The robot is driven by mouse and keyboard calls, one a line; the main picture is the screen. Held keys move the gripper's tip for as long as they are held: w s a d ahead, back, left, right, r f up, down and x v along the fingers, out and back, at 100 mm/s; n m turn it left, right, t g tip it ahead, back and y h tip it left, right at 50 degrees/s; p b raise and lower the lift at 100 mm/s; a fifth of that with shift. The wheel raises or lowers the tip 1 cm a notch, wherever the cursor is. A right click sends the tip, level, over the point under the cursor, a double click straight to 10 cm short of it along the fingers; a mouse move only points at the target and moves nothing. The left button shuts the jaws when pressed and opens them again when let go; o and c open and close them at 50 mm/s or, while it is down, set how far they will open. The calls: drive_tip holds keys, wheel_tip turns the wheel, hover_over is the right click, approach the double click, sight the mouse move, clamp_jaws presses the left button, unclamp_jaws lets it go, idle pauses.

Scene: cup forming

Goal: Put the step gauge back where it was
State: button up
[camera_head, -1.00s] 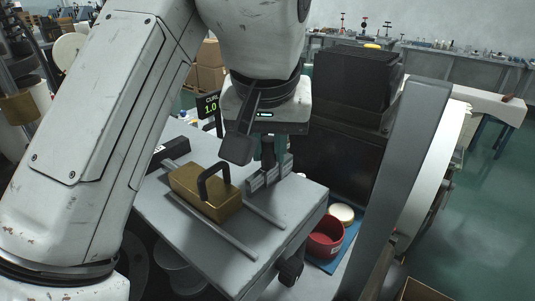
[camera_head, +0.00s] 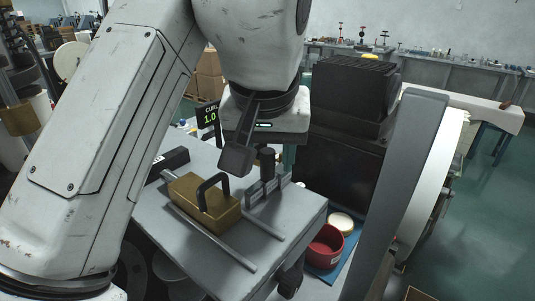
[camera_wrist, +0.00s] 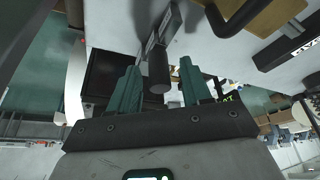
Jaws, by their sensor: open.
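The step gauge (camera_head: 264,189) stands upright on the grey table (camera_head: 165,228), a stepped dark-grey piece with pale labels and a black cylindrical handle on top. In the wrist view the gauge's handle (camera_wrist: 158,72) shows between my two teal fingers, with its labelled body beyond the tips. My gripper (camera_head: 281,155) is open by the handle, partly hidden behind it and the wrist in the head view. The fingers show apart in the wrist view (camera_wrist: 158,64), with a gap on each side of the handle.
A brass block (camera_head: 205,203) with a black arched handle sits on two rails left of the gauge. A black labelled block (camera_head: 174,161) lies at the back left, near a display (camera_head: 208,115). A red bowl (camera_head: 326,246) and white-topped jar (camera_head: 343,223) stand beyond the right edge.

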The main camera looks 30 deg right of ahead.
drive_tip(key=p+v, duration=0.9)
drive_tip(key=v, duration=0.3)
drive_tip(key=shift+p, duration=0.4)
drive_tip(key=shift+f, duration=0.1)
